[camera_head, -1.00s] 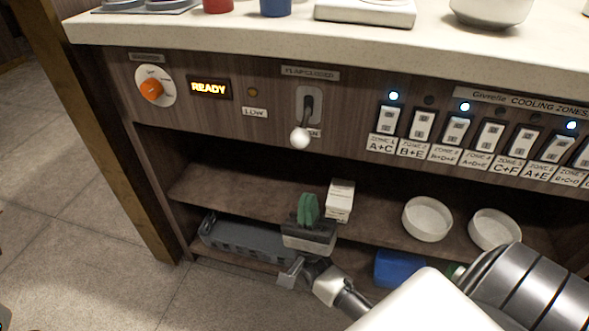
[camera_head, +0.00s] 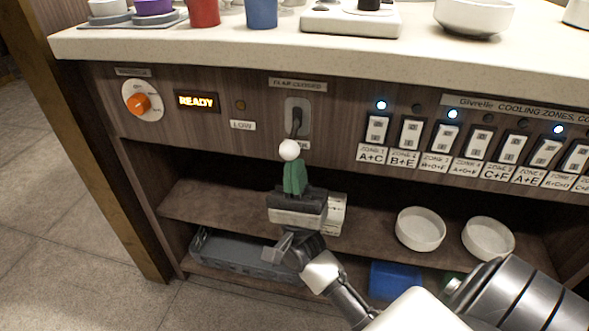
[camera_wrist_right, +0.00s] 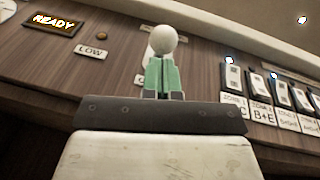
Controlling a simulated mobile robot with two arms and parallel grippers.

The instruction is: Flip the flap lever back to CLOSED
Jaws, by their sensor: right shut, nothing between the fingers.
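The flap lever has a white ball knob (camera_head: 289,150) on a dark stem (camera_head: 296,122), set in a grey plate under a "FLAP CLOSED" label (camera_head: 297,85). The lever points down, away from that label, and its knob partly covers a lower label. My right gripper (camera_head: 294,178) is shut and empty, its green fingers upright just below the knob. In the right wrist view the knob (camera_wrist_right: 163,40) shows right above the green fingertips (camera_wrist_right: 161,75); I cannot tell whether they touch. My left gripper is not in view.
An orange dial (camera_head: 138,103) and a READY display (camera_head: 197,101) are left of the lever. Several zone switches (camera_head: 376,128) line the right. The counter edge (camera_head: 250,50) overhangs above.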

